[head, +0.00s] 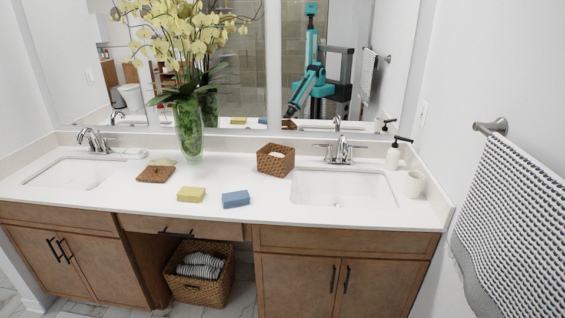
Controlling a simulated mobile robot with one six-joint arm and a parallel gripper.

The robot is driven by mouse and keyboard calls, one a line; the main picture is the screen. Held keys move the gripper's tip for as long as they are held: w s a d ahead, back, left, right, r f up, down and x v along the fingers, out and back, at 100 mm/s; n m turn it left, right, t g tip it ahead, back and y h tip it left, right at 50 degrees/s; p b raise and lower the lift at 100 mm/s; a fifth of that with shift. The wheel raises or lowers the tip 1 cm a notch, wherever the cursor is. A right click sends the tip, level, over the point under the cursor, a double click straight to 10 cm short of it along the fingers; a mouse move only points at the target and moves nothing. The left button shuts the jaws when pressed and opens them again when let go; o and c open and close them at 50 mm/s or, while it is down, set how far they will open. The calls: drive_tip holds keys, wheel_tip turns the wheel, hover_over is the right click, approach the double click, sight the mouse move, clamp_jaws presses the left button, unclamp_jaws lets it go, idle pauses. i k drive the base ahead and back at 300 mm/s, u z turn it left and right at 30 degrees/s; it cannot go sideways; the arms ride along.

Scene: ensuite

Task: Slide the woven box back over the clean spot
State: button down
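A small brown woven box (268,165) stands on the white counter (262,197), just left of the right sink. Something white shows inside it. I cannot make out a distinct clean spot on the counter. A flat brown woven piece (155,174) lies farther left, near the vase, with a pale item just behind it. My gripper itself is not directly in view. My teal and black arm shows only as a mirror reflection, too small to read its fingers.
A yellow sponge (191,194) and a blue sponge (236,199) lie near the front edge. A glass vase of orchids (188,128) stands at the back. A faucet (342,150), soap dispenser (393,154) and white cup (414,184) surround the right sink (343,188). A larger basket (200,290) sits below.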

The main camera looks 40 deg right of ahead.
sight(275, 166)
drive_tip(key=z, duration=0.15)
drive_tip(key=i, duration=0.95)
drive_tip(key=u, duration=0.15)
drive_tip(key=k, duration=0.95)
drive_tip(key=z, duration=0.15)
drive_tip(key=i, duration=0.65)
